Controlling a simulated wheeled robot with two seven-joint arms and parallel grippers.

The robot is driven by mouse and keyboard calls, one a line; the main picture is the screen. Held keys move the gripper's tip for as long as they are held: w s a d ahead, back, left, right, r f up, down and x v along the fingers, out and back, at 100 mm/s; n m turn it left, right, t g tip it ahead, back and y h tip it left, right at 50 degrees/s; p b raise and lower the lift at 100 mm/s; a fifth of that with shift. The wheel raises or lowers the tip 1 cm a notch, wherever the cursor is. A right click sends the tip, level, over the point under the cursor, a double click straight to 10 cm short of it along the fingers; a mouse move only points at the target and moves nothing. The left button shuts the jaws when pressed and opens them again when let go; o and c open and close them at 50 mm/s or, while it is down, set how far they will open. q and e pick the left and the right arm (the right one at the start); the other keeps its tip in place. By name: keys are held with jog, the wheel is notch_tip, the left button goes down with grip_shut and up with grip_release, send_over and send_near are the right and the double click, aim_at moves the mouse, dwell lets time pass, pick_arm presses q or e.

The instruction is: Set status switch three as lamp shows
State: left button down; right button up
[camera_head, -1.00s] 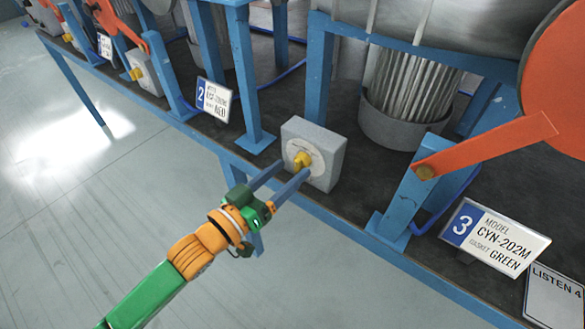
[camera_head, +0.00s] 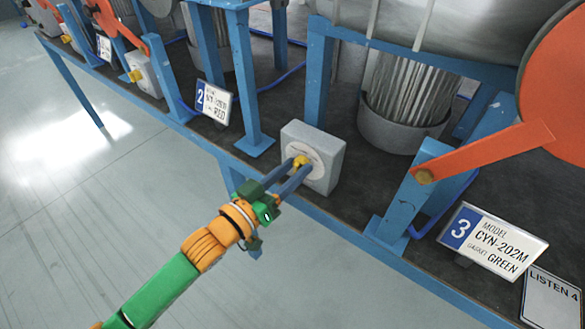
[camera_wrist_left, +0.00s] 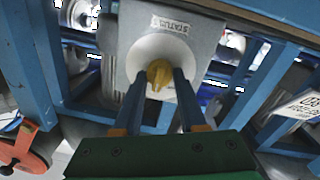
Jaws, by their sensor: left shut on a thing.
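The status switch is a grey box (camera_head: 325,145) with a pale round dial and a yellow knob (camera_head: 301,161), standing at the bench's front edge in the head view. In the left wrist view the box carries a label reading STATUS (camera_wrist_left: 170,25), and the yellow knob (camera_wrist_left: 159,72) sits at the dial's centre. My left gripper (camera_head: 298,166) is shut on the knob, one blue finger on each side; it also shows in the left wrist view (camera_wrist_left: 160,80). The number 3 sign (camera_head: 493,241) reads CYN-202M, gasket GREEN. I cannot make out a lamp. My right gripper is not in view.
Blue frame posts (camera_head: 405,200) and an orange arm with a wheel (camera_head: 490,155) stand right of the switch. A number 2 sign (camera_head: 212,102) stands to its left. A LISTEN 4 card (camera_head: 552,298) is at the lower right. The floor (camera_head: 60,230) before the bench is clear.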

pick_arm(q)
jog(key=shift+r+m+p, duration=0.15)
jog(key=shift+m+p, duration=0.65)
jog(key=shift+m, duration=0.1)
jog(key=m+p, duration=0.1)
jog(key=m, duration=0.1)
jog(key=shift+m+y+p, duration=0.3)
jog(key=shift+p, duration=0.05)
jog(key=m+p, duration=0.1)
jog(key=m, duration=0.2)
jog(key=shift+p, duration=0.3)
jog(key=shift+s+m, duration=0.1)
jog(key=shift+m, duration=0.4)
jog(key=shift+c, duration=2.3)
grip_release()
jog(key=v, duration=0.7)
